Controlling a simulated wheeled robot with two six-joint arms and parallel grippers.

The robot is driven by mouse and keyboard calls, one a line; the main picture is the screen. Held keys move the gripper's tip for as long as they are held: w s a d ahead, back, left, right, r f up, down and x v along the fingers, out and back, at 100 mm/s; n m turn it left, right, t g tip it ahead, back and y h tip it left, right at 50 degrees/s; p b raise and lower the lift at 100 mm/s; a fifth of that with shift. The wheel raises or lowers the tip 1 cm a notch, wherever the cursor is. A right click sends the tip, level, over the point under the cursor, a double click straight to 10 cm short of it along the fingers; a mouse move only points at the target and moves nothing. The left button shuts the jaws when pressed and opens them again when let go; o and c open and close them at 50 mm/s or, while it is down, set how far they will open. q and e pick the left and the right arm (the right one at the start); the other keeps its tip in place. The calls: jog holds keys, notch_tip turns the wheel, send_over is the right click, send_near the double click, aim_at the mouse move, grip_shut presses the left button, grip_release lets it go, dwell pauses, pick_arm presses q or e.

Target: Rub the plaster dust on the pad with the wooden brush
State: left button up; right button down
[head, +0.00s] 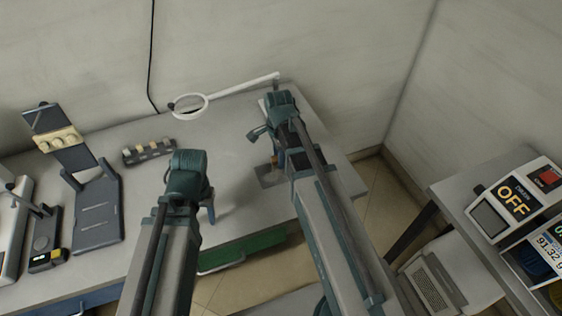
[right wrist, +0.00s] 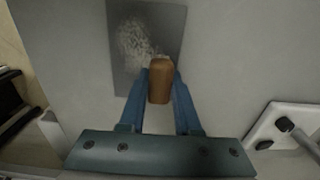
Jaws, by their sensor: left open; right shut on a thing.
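The wooden brush (right wrist: 160,82) is an orange-brown block between the blue fingers of my right gripper (right wrist: 160,85), which is shut on it. The pad (right wrist: 120,82) is a dark grey rectangle on the table. Pale, speckled plaster dust (right wrist: 135,42) lies on it. The brush overlaps the pad's near part in the right wrist view; I cannot tell whether it touches. In the head view, the pad (head: 268,181) is partly hidden by my right arm, and a bit of the brush (head: 274,160) shows. My left gripper (head: 209,205) is open above the table, left of the pad.
A ring-headed lamp (head: 190,105) stands at the back of the table. A small block with several pale pieces (head: 149,151) and a dark stand (head: 97,210) are at left. A side table with an OFF display box (head: 515,195) is at right. The table's middle is clear.

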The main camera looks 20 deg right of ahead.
jog(key=shift+w, duration=0.8)
jog(key=shift+d+r, duration=0.1)
jog(key=shift+d, duration=0.55)
jog(key=shift+s, duration=1.95)
jog(key=shift+s+d, duration=0.1)
jog(key=shift+s, duration=1.75)
pick_arm(q)
jog(key=shift+r, duration=0.1)
